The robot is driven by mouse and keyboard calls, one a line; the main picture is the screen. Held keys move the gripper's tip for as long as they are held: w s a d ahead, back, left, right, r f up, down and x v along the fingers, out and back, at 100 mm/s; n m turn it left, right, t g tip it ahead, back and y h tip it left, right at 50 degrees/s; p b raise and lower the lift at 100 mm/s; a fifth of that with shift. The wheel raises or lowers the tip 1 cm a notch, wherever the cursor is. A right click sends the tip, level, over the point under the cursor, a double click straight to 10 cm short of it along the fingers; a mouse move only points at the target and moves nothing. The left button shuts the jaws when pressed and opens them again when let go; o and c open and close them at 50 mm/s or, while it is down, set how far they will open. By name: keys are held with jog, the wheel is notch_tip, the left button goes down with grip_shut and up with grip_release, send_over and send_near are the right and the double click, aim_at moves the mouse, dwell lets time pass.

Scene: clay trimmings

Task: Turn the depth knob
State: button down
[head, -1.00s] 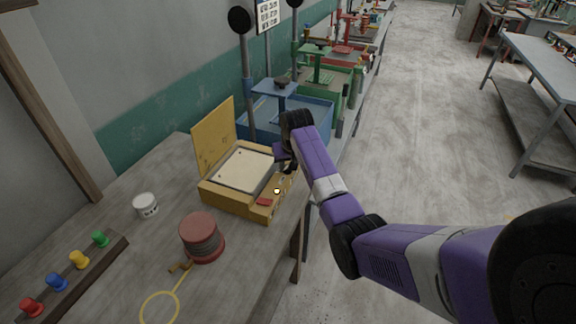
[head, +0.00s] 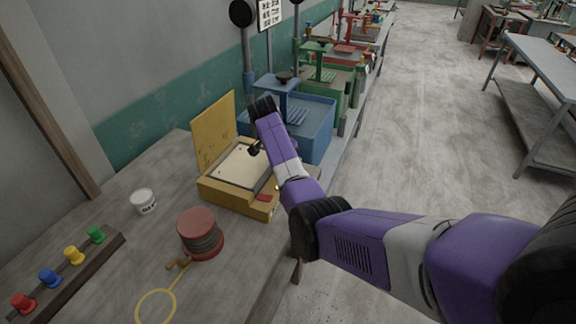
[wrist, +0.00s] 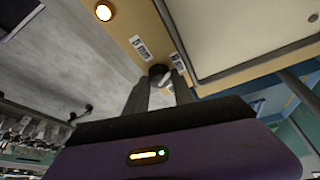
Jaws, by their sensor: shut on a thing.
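A yellow case (head: 236,202) with its lid (head: 213,130) raised stands on the bench, a pale plate (head: 238,168) set in its top. In the wrist view, a small dark knob (wrist: 158,70) sits on the case's yellow front strip, beside the plate's edge. Printed labels flank it, too small to read. My gripper (wrist: 161,84) has its two fingers closed around this knob. In the head view my arm covers the knob and the right part of the strip, and the fingertips cannot be made out.
A round lamp (wrist: 103,12) glows on the strip, and a red switch (head: 263,197) is at the case's front. A red spool (head: 200,234), a white pot (head: 143,201) and a peg rack (head: 76,270) stand on the bench. A blue station (head: 318,140) stands behind the case.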

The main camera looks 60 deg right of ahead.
jog(key=m+b, duration=0.1)
jog(key=m+g+b, duration=0.1)
jog(key=m+b, duration=0.1)
jog(key=shift+w+f, duration=0.15)
jog(key=shift+w, duration=0.05)
jog(key=shift+d+m+g+y+b, duration=0.1)
jog(key=shift+m+g+y+b, duration=0.35)
jog(key=shift+m+b, duration=0.8)
jog(key=shift+m, duration=0.25)
jog(key=c, duration=1.1)
grip_release()
jog(key=shift+r, duration=0.2)
jog(key=b+v, duration=0.1)
jog(key=v, duration=0.6)
jog(key=shift+r, duration=0.3)
